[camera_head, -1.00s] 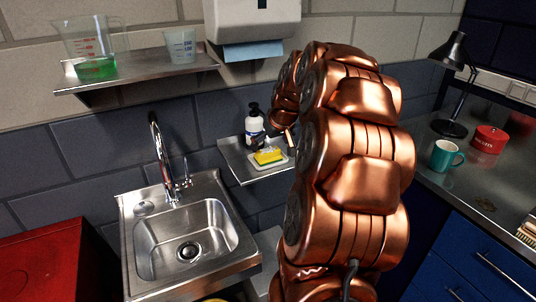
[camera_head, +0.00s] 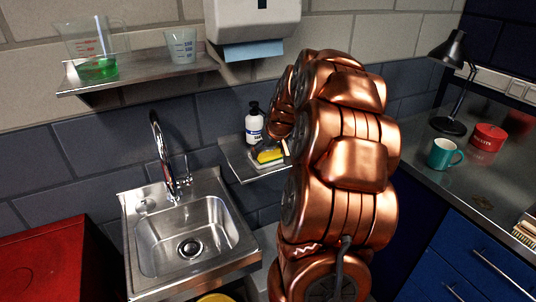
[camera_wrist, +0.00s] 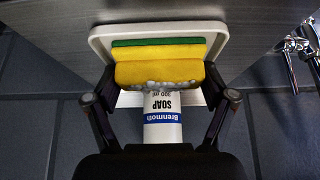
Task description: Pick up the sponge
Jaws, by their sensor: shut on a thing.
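The sponge is yellow with a green layer; it sits on the small shelf in the head view (camera_head: 270,156) and between my fingers in the wrist view (camera_wrist: 160,72). My gripper (camera_wrist: 160,84) is shut on the sponge, one dark finger at each side. In the head view my gripper (camera_head: 267,147) is small and dark above the sponge, partly hidden by my copper arm. The sponge is over a pale dish (camera_wrist: 98,42); I cannot tell whether it still touches it.
A white soap bottle (camera_head: 254,126) stands right beside the sponge on the steel shelf (camera_head: 241,166). The sink (camera_head: 190,232) and tap (camera_head: 160,150) are left of it. A paper towel dispenser (camera_head: 252,20) hangs above. A teal mug (camera_head: 443,153) stands on the right counter.

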